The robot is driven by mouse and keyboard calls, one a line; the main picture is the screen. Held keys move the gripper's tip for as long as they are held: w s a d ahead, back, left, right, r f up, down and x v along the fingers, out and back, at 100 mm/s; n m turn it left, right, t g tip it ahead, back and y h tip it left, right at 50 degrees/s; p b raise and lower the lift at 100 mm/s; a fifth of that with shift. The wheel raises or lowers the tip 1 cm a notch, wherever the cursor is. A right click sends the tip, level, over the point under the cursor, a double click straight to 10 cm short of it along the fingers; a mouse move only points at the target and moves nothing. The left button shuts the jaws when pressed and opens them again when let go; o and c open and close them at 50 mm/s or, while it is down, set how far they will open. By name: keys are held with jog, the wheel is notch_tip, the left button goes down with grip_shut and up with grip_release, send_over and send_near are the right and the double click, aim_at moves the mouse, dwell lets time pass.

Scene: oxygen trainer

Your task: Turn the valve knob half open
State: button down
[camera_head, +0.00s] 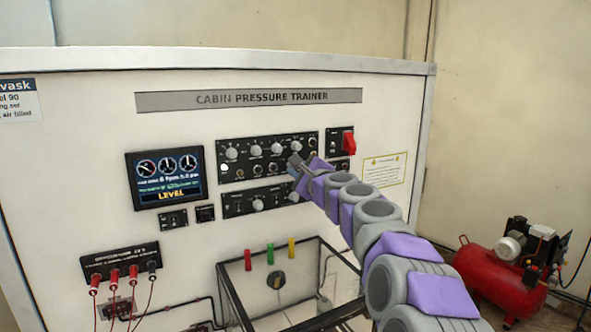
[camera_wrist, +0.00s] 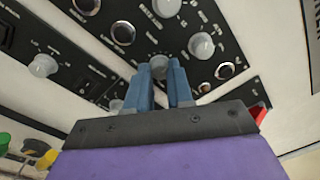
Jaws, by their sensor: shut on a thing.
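A small grey knob (camera_wrist: 159,64) on a black control panel (camera_head: 243,156) is between the two blue finger tips of my gripper (camera_wrist: 161,76) in the wrist view. The fingers are shut on this knob. In the head view, my gripper (camera_head: 297,163) reaches the lower right part of this panel and hides the held knob. I cannot read the knob's label or tell its turn angle. Other pale knobs stay free, such as one to the right in the wrist view (camera_wrist: 201,46) and one at the panel's upper right (camera_head: 296,146).
A red switch (camera_head: 349,143) sits close right of my gripper. A second knob panel (camera_head: 240,203) lies just below. A display (camera_head: 165,177) is at left. A clear-walled chamber (camera_head: 231,297) juts out below. A red compressor (camera_head: 497,280) stands right.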

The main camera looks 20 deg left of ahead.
jog(key=shift+w+f, duration=0.1)
jog(key=shift+f, duration=0.3)
jog(key=c, duration=1.1)
grip_release()
jog(key=shift+w, duration=0.1)
jog(key=shift+o, duration=0.5)
jog(key=shift+a+r, duration=0.1)
jog(key=shift+r, duration=0.15)
jog(key=b+v, duration=0.4)
jog(key=v, duration=1.3)
jog(key=shift+s, duration=0.25)
jog(key=shift+f, duration=0.1)
